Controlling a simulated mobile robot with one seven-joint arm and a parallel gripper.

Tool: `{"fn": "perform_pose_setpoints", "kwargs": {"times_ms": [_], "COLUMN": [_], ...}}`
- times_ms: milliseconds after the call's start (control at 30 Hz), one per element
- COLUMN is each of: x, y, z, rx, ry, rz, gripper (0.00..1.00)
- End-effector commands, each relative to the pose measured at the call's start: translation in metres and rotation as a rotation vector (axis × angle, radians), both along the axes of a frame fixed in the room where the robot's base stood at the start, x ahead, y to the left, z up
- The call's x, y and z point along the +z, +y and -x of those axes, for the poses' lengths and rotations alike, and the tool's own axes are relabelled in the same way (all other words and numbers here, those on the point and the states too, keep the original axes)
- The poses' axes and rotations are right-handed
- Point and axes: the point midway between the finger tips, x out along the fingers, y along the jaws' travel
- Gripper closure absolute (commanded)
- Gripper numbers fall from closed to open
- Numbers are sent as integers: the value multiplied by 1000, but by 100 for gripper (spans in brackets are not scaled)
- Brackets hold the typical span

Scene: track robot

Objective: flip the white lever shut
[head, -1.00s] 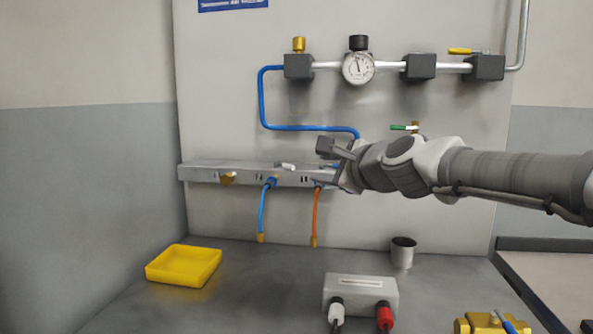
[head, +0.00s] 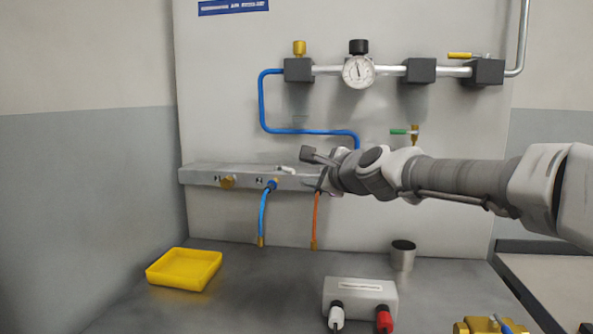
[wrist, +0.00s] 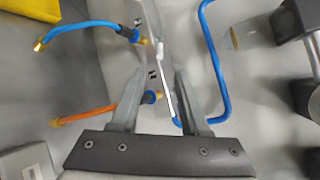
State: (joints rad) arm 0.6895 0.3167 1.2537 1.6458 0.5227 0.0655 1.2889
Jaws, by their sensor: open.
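The white lever (head: 286,169) sits on top of the grey manifold bar (head: 205,177) on the back panel, above and between the blue and orange hose ports. My gripper (head: 312,170) is open, just right of the lever, its fingers pointing left. In the wrist view the lever (wrist: 163,72) appears between the two fingertips of my open gripper (wrist: 159,74). I cannot tell whether a finger touches it. The orange hose (head: 316,220) hangs below my gripper, which partly hides its port. The blue hose (head: 263,215) hangs further left.
A blue pipe (head: 300,131) runs down the panel behind my gripper. A gauge (head: 358,71) and valve blocks sit above. A yellow tray (head: 184,268), a grey box (head: 360,297) and a metal cup (head: 402,255) stand on the bench. The space left of the lever is clear.

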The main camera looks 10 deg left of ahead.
Motion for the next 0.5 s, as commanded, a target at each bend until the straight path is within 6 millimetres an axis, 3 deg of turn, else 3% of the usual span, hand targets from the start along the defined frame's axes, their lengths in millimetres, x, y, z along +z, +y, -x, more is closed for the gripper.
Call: {"fn": "perform_pose_setpoints", "kwargs": {"times_ms": [500], "x": [-7], "y": [26], "z": [-31], "rx": [3], "ry": [-1], "rz": [0], "gripper": [55]}}
